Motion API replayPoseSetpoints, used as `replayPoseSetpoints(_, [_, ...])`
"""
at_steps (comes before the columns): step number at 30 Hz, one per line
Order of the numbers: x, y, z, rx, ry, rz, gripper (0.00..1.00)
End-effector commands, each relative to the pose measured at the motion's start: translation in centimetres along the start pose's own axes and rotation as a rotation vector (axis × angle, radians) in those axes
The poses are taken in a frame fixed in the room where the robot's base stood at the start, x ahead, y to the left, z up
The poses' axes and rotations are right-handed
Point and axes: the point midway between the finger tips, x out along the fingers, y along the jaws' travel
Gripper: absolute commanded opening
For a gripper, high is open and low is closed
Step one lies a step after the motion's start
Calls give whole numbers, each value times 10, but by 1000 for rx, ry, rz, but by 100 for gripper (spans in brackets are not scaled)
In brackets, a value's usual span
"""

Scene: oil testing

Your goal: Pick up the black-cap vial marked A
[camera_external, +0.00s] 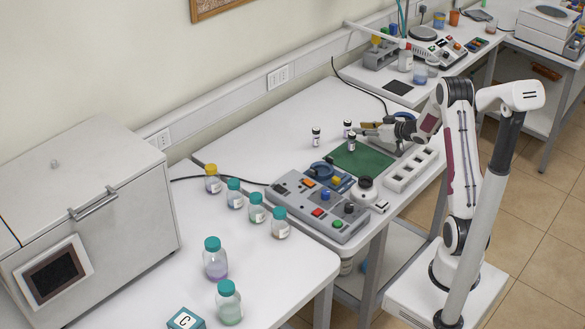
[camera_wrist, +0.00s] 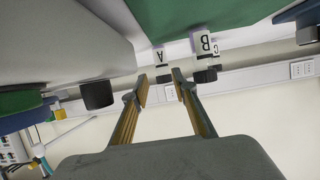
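Vial A (camera_wrist: 158,57), white-labelled with a black cap, appears upside down in the wrist view. Its cap lies in line with the gap between my fingertips; whether it is inside the gap or beyond it I cannot tell. Vial B (camera_wrist: 204,44) is just right of it, partly covering vial C (camera_wrist: 216,48). In the external view three black-capped vials stand upright: one at left (camera_external: 316,137), one at the back (camera_external: 347,128) and one in front (camera_external: 351,143). Their letters are unreadable there. My gripper (camera_wrist: 161,85) is open and empty, beside the two right-hand vials in the external view (camera_external: 360,129).
A green mat (camera_external: 361,160) lies in front of the vials. A grey control box (camera_external: 320,206) and a white slotted rack (camera_external: 411,170) flank it. Teal-capped bottles (camera_external: 215,259) stand at lower left. The white tabletop (camera_external: 270,135) left of the vials is clear.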

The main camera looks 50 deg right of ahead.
Motion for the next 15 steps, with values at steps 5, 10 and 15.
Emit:
replayPoseSetpoints(5, [10,0,0,0,0,0,28])
replayPoseSetpoints(10, [23,-1,1,0,-2,-1,28])
replayPoseSetpoints(15, [26,0,0,0,-1,0,28])
